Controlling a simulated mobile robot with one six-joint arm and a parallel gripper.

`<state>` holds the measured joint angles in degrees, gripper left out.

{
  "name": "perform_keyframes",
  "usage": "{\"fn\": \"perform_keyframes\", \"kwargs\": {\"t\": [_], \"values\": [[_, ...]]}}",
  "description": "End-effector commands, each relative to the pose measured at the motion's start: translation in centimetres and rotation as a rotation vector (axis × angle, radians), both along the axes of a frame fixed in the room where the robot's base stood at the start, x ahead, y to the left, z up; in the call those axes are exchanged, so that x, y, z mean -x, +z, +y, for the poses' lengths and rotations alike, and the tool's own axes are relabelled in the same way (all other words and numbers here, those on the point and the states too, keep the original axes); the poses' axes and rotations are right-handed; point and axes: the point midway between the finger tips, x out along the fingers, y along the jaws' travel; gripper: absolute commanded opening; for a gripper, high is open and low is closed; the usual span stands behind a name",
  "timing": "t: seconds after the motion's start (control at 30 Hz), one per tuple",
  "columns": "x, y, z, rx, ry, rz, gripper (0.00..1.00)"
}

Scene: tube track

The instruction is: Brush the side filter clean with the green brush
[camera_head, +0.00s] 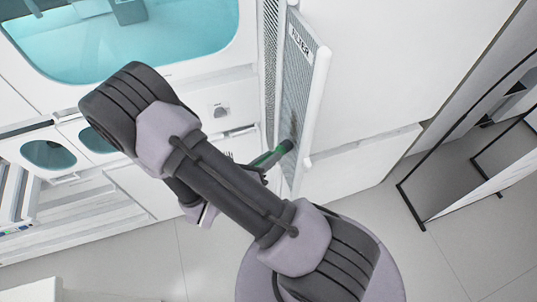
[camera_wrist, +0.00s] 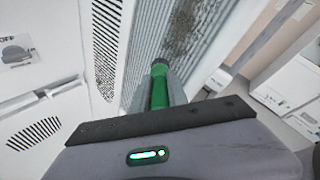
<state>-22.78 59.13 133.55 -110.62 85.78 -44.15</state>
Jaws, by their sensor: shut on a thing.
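The side filter (camera_head: 296,75) is a tall grey mesh panel in a white frame marked FILTER, standing out from the white cabinet. Dark dirt specks show on its lower part, and dirt also shows on the mesh in the wrist view (camera_wrist: 206,72). My gripper (camera_head: 262,170) is shut on the green brush (camera_head: 270,157). The brush's dark head lies at the lower part of the mesh; I cannot tell if it touches. In the wrist view the green handle (camera_wrist: 159,88) points up toward the mesh between the grey fingers. My arm hides part of the gripper.
A white cabinet with a large teal window (camera_head: 130,50) stands on the left, with smaller windows and drawers below. A white wall panel (camera_head: 400,60) is close on the right. A dark-framed stand (camera_head: 470,165) is at the far right. Tiled floor is free between.

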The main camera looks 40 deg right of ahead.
Motion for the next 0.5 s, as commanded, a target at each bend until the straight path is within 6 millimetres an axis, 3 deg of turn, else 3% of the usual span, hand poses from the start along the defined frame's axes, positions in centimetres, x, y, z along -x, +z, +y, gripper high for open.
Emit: {"fn": "perform_keyframes", "kwargs": {"t": [0.13, 0.5], "values": [[0.63, -1.13, 0.10, 0.002, -0.001, 0.002, 0.00], [0.65, -0.43, 0.12, 0.001, -0.002, 0.000, 0.00]]}}
